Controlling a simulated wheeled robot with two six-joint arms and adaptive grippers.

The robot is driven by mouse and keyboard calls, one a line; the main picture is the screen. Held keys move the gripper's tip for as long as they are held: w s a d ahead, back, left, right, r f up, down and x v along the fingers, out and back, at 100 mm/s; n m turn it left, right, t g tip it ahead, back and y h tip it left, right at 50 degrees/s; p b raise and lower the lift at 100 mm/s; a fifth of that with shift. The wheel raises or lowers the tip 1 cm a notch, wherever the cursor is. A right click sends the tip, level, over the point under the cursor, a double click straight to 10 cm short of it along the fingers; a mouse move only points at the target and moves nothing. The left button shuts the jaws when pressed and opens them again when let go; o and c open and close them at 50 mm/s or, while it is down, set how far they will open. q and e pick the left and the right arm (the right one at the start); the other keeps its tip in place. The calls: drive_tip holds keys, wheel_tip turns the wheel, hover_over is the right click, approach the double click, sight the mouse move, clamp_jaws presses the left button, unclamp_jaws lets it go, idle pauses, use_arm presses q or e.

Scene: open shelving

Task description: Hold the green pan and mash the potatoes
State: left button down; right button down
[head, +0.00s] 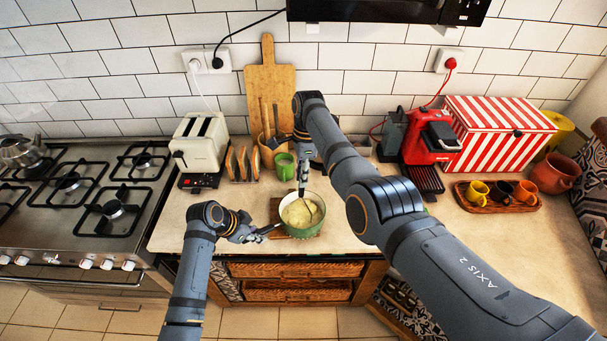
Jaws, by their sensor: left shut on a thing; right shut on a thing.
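The green pan (306,232) stands on the counter near its front edge, with its dark handle (268,228) pointing left. Pale yellow potatoes (297,212) lie inside it. My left gripper (254,234) is shut on the pan's handle, at the left of the pan. My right gripper (303,165) is above the back of the pan and is shut on a thin upright tool, probably the masher (301,191). The tool's lower end reaches down to the potatoes. Its exact shape is too small to tell.
A green mug (285,165), a utensil holder and a toast rack (242,164) stand behind the pan. A toaster (199,146) and gas stove (75,190) are at left. A red coffee machine (430,137) and a tray of cups (497,205) are at right.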

drive_tip(key=shift+s+d+f, duration=0.1)
drive_tip(key=shift+s+d, duration=0.3)
drive_tip(key=shift+d, duration=0.25)
drive_tip(key=shift+w+d, duration=0.7)
drive_tip(key=shift+w, duration=0.15)
